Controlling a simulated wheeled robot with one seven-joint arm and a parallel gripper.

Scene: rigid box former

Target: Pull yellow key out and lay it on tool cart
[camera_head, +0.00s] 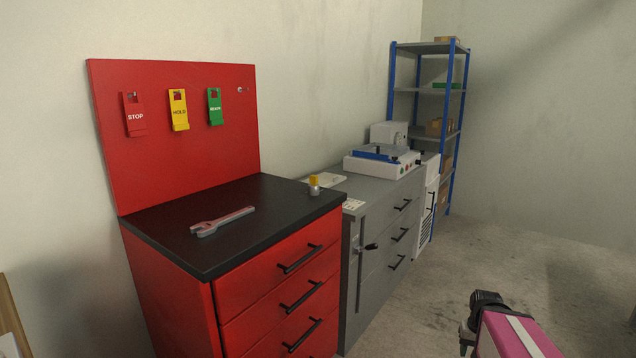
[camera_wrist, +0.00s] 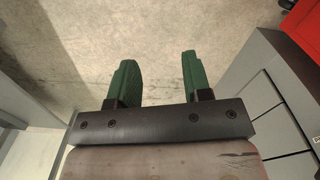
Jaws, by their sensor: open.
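The tool cart is red with a black top (camera_head: 165,236) and stands at the left centre of the head view. My arm is at the lower right of the head view, well apart from the cart and the yellow piece.
A wrench (camera_head: 222,221) lies on the cart top. Red, yellow and green tags hang on the red back panel (camera_head: 175,80). A grey cabinet (camera_head: 376,283) with a white machine (camera_head: 366,167) adjoins the cart. A blue-framed shelf (camera_head: 449,180) stands behind. Floor at right is clear.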

